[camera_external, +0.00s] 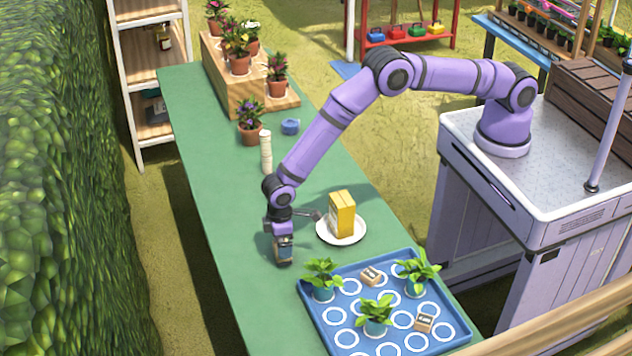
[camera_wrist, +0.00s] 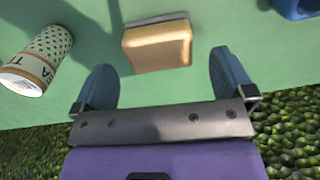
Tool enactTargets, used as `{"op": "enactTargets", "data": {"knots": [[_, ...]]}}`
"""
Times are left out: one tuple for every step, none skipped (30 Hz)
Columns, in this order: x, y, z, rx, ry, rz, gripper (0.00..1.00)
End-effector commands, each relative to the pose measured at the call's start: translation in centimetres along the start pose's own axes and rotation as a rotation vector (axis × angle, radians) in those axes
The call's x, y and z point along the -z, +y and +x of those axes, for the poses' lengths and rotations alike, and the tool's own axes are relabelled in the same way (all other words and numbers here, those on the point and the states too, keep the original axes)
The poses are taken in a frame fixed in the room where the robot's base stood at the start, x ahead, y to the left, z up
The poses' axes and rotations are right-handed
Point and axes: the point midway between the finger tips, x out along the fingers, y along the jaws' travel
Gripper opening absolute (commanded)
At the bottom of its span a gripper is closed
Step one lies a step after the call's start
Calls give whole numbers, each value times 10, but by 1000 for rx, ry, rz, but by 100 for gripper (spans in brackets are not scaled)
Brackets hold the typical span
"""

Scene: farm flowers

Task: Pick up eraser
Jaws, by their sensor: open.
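A tan block with a grey strip along its far edge, which looks like the eraser (camera_wrist: 157,45), lies on the green table in the wrist view. My gripper (camera_wrist: 161,62) is open, with one blue finger to each side of the block and a gap showing on both sides. In the external view my gripper (camera_external: 283,246) points down low over the left part of the table, left of the white plate. It largely covers the eraser there.
A patterned cylinder (camera_wrist: 36,62) is left of the fingers. The white plate (camera_external: 326,238) holds a yellow box (camera_external: 342,214). A blue tray (camera_external: 312,316) with plants and small wooden pieces stands nearer. A pale stack (camera_external: 265,152) and potted flowers (camera_external: 250,122) are farther back. A hedge (camera_external: 60,200) borders the left.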

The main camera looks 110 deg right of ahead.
Motion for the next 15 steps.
{"op": "enactTargets", "data": {"knots": [[-1, 0, 4, 0, -2, 0, 100], [-1, 0, 8, 0, -2, 0, 100], [-2, 0, 13, 0, -3, 0, 100], [-2, 0, 17, 0, -4, 0, 100], [-2, 0, 21, 0, -3, 0, 100], [-2, 1, 27, 0, -3, 0, 100], [-2, 1, 32, 0, -2, 0, 100], [-2, 0, 36, 0, -2, 0, 100], [-2, 0, 41, 0, -2, 0, 100], [-2, 0, 44, 0, -2, 0, 100], [-2, 0, 46, 0, -2, 0, 100], [-2, 0, 48, 0, -2, 0, 100], [-2, 0, 49, 0, -2, 0, 100], [-2, 0, 49, 0, -1, 0, 100], [-1, 0, 49, 0, -1, 0, 100]]}}
